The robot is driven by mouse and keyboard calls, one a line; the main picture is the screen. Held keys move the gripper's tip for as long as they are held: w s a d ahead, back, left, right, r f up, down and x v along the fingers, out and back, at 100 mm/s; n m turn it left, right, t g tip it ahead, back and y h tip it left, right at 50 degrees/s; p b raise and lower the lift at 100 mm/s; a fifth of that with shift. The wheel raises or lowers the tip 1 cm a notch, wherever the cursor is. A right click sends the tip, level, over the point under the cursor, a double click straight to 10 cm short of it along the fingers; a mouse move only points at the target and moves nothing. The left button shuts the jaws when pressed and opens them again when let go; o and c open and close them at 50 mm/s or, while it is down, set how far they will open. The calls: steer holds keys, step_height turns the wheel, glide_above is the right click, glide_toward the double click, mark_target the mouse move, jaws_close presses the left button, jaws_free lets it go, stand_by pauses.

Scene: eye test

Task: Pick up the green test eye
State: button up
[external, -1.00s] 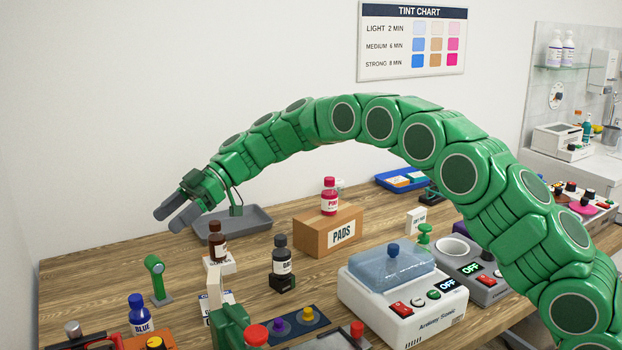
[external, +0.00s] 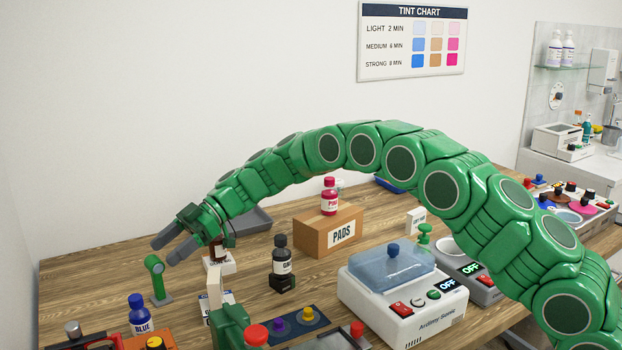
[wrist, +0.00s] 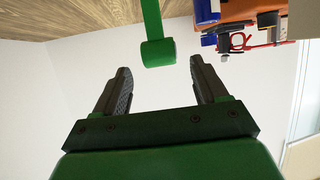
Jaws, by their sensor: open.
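The green test eye (external: 161,283) stands upright on the wooden table at the left, a short green post with a rounded head on a small base. In the wrist view its cylindrical head and stem (wrist: 157,50) show at top centre, in line with the gap between the fingers and just past their tips. My gripper (external: 167,249) is open and empty, with dark grey fingers pointing down to the left. In the external view its fingertips are just above and right of the head. The fingers also show in the wrist view (wrist: 160,66); no contact is visible.
Bare table (external: 90,270) lies left of the eye.

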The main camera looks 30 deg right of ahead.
mark_target(158, 258)
steer(key=shift+x, duration=1.5)
jaws_close()
